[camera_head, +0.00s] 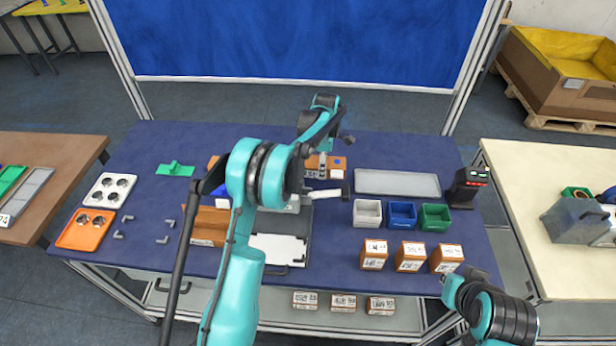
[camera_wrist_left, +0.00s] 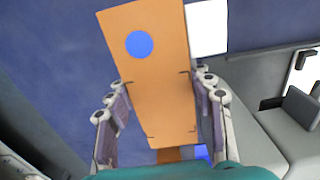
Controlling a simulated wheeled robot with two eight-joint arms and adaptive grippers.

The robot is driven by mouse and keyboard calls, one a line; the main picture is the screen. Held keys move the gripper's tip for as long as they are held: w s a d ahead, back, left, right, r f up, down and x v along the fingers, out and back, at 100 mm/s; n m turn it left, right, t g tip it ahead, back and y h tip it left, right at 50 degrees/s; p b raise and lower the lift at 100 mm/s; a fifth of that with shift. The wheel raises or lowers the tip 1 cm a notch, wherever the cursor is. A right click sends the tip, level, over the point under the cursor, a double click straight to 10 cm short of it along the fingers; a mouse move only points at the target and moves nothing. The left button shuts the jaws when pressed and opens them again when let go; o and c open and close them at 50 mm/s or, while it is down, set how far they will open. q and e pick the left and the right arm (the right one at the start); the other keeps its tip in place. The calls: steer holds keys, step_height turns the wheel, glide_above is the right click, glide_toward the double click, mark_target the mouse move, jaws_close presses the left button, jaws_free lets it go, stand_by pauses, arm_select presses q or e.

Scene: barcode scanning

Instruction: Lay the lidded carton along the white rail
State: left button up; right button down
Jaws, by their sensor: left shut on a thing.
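An orange-brown carton with a round blue mark (camera_wrist_left: 145,70) is between the two fingers of my left gripper (camera_wrist_left: 162,95) in the left wrist view. The gripper is shut on it, with one finger on each side. In the head view my left gripper (camera_head: 322,168) hangs over the back middle of the table, and the carton (camera_head: 336,162) shows partly behind it. A short white bar (camera_head: 325,193), which looks like the white rail, lies just in front of the carton. My arm hides part of the area to its left.
A grey tray (camera_head: 398,182) lies right of the carton. White, blue (camera_head: 402,215) and green bins stand in front of it, with several brown cartons (camera_head: 411,256) nearer still. A black scanner device (camera_head: 466,187) stands at the right edge. A white panel (camera_head: 280,247) lies at front middle.

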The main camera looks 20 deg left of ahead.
arm_select(q)
glide_above(312, 180)
step_height(312, 180, down, 3)
steer(key=shift+r+b, duration=0.1)
steer(key=shift+b, duration=0.2)
step_height(312, 180, down, 3)
steer(key=shift+f+b, duration=0.1)
steer(key=shift+b, duration=0.35)
steer(key=shift+f, duration=0.35)
steer(key=shift+f, duration=0.1)
steer(key=o, duration=1.1)
steer(key=shift+o, duration=0.2)
